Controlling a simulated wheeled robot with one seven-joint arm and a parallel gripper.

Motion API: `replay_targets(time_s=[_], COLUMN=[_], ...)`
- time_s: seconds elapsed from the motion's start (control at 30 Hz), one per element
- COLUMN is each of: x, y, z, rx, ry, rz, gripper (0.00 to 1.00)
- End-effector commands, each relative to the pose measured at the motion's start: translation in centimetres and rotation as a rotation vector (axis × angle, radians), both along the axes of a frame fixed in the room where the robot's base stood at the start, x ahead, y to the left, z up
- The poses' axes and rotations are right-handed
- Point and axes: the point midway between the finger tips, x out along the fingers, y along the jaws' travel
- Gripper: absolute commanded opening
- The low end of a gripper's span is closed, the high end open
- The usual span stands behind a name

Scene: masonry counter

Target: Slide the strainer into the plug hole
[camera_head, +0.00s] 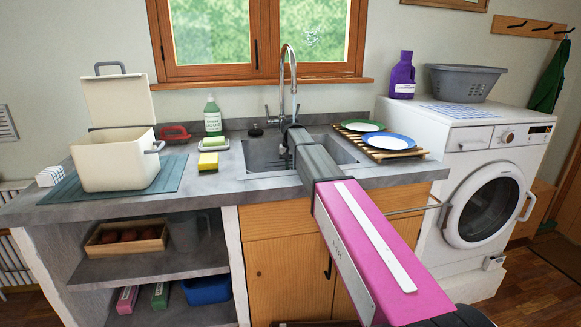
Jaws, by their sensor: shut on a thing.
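The grey sink basin (262,152) is set in the counter under a tall chrome tap. My arm reaches over the basin from the front right and covers much of it. My gripper (284,151) is small and dark at the arm's far end, over the left-middle part of the basin. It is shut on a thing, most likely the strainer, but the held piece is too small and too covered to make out. The plug hole is hidden from this view.
The tap (291,75) rises close behind my gripper. A small black knobbed thing (256,130) stands at the sink's back edge. A sponge (208,161), soap dish (213,145) and green bottle (212,117) are left; a slatted rack (400,154) with two plates is right.

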Motion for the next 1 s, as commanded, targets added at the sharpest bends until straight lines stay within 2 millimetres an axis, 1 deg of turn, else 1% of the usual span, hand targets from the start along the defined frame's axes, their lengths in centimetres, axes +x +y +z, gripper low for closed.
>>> replay_targets(time_s=[1.0], x=[0.0], y=[0.0], z=[-2.2], rx=[0.0], ry=[0.0], rz=[0.0], gripper=[0.0])
